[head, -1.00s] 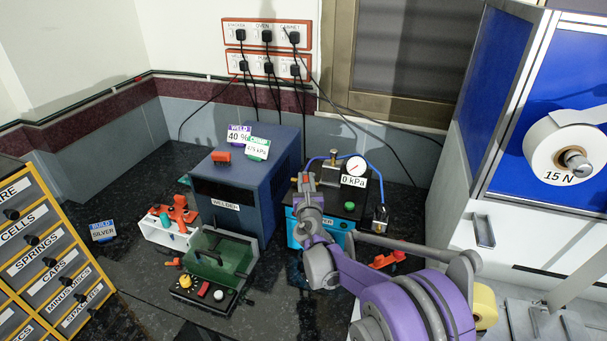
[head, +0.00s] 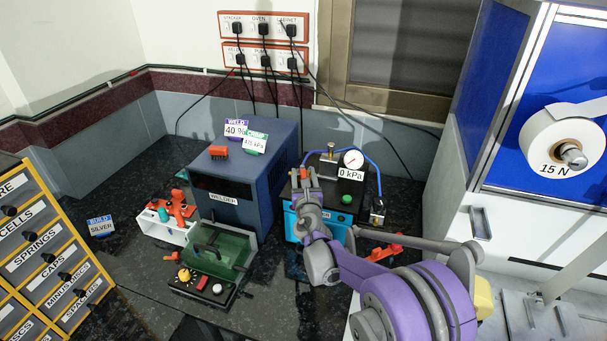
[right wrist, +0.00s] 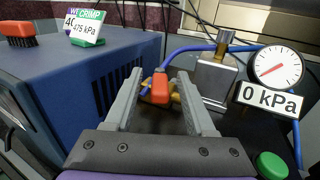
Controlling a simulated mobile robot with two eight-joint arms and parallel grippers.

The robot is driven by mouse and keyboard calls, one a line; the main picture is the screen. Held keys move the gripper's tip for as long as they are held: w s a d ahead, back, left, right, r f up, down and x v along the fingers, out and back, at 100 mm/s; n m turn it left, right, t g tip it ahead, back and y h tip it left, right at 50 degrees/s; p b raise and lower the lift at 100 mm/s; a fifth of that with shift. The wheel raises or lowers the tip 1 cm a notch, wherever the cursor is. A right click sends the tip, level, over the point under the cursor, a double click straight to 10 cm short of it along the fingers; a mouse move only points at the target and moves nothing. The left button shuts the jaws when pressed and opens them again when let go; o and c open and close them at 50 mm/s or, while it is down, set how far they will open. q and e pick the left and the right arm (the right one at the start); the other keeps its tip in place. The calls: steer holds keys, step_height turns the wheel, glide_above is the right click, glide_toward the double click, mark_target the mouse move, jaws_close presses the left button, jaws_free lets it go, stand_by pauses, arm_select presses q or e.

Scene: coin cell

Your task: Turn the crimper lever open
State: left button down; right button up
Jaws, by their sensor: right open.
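The crimper (head: 291,228) is a box with a black top and a light blue front, beside the welder. Its lever (right wrist: 160,88) has an orange-red handle on a brass-coloured valve, with a blue hose at it. In the right wrist view the lever handle stands between the fingertips of my right gripper (right wrist: 158,95), with a gap on both sides. My right gripper is open over the crimper top and also shows in the head view (head: 304,182), where it partly hides the lever. The gauge (head: 353,159) reads 0 kPa. My left gripper is not in view.
The dark blue welder (head: 245,180) stands close to the left of my right gripper. A metal regulator (right wrist: 214,80) and a green button (right wrist: 271,165) are on its right. A green clear-lidded box (head: 218,250) and an orange-and-white rack (head: 172,230) stand farther left.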

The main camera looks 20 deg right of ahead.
steer(key=s+a+b, duration=0.1)
steer(key=s+a, duration=0.1)
steer(key=s, duration=0.7)
steer(key=shift+s, duration=0.4)
